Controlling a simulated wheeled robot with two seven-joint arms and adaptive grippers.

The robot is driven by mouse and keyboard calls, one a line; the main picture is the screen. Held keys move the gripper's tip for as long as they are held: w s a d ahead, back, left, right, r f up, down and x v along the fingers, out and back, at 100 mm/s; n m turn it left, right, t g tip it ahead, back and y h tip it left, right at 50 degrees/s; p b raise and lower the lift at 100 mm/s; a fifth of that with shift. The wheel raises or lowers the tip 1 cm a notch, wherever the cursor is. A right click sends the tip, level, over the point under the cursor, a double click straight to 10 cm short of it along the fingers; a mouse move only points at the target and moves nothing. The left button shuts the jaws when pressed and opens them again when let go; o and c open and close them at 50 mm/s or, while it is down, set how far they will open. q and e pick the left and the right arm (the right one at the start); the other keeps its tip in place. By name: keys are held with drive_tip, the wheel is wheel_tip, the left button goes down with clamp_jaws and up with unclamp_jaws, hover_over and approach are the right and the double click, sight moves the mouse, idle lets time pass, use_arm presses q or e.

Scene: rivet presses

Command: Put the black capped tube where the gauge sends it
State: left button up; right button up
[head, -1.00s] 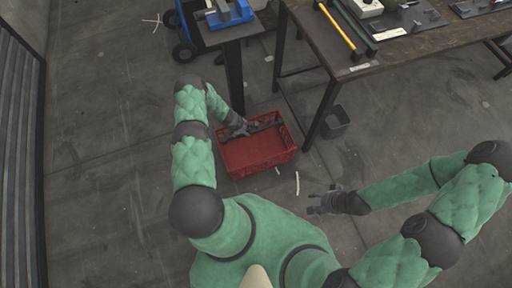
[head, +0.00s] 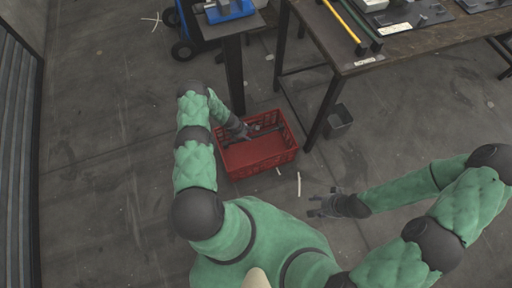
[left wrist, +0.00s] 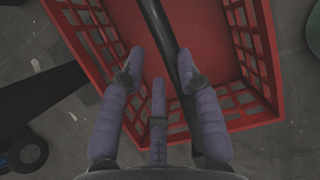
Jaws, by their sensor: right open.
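The black capped tube (head: 268,131) lies in the red crate (head: 281,158), towards its far side, with one end hidden by my left gripper. In the left wrist view the tube (left wrist: 158,24) runs from the top edge down between my fingers. My left gripper (head: 246,132) reaches into the crate; its fingers (left wrist: 160,68) are spread, with the tube close beside the right-hand one. I cannot tell whether they touch. My right gripper (head: 316,205) is open and empty above the floor, right of the crate. I cannot make out a gauge.
A dark workbench (head: 420,46) at the upper right bears a yellow bar (head: 340,24), a dark green bar and grey plates. A blue device (head: 230,10) stands on a pedestal behind the crate. A dark bin (head: 338,122) stands by the bench leg.

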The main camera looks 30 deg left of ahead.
use_arm(q)
drive_tip(key=shift+o, duration=0.8)
drive_tip(key=v, duration=1.2)
